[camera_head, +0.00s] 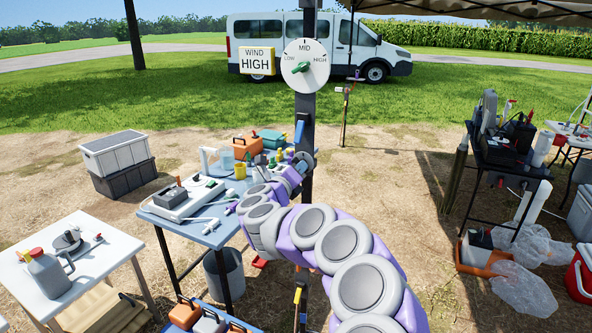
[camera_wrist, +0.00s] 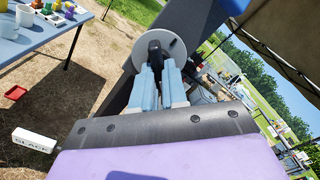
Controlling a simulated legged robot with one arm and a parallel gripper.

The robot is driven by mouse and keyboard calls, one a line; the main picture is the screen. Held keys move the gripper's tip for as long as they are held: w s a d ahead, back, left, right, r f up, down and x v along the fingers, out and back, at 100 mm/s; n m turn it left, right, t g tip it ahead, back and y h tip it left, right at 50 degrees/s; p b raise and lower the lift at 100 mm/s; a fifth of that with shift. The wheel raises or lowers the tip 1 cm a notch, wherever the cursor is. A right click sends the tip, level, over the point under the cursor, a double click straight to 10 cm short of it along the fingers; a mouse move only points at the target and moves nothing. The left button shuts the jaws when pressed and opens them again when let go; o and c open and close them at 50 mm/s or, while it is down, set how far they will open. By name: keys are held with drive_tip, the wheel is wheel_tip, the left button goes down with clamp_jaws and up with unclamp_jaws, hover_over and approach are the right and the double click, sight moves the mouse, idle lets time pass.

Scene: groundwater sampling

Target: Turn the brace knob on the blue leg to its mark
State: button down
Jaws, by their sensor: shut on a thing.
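A dark upright post (camera_head: 307,110) stands at the picture's centre with a blue band on it. In the wrist view, my gripper (camera_wrist: 160,75) has its two pale blue fingers shut on a dark knob (camera_wrist: 154,48). The knob stands out from a round grey disc (camera_wrist: 178,50) on the dark post. Any mark on the disc is hidden or too small to read. In the head view, my gripper (camera_head: 301,163) is against the post below the blue band, and the knob is hidden behind it. A white plate reading SLACK (camera_wrist: 34,140) shows at the lower left in the wrist view.
Higher on the post are a LOW-MID-HIGH dial (camera_head: 305,51) with a green pointer and a WIND HIGH sign (camera_head: 257,60). A blue table (camera_head: 213,238) with instruments and bottles stands close left of the post. A black table (camera_head: 500,153) stands to the right. Bare ground lies between.

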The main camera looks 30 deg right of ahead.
drive_tip(key=m, duration=0.3)
drive_tip(key=shift+r+m, duration=0.1)
drive_tip(key=shift+m, duration=0.3)
drive_tip(key=m, duration=0.6)
drive_tip(key=shift+w, duration=0.15)
drive_tip(key=c, duration=1.1)
unclamp_jaws()
drive_tip(key=shift+f, duration=0.2)
drive_tip(key=p+v, duration=0.2)
drive_tip(key=v, duration=1.5)
drive_tip(key=shift+a+f, duration=0.1)
drive_tip(key=shift+a, duration=0.1)
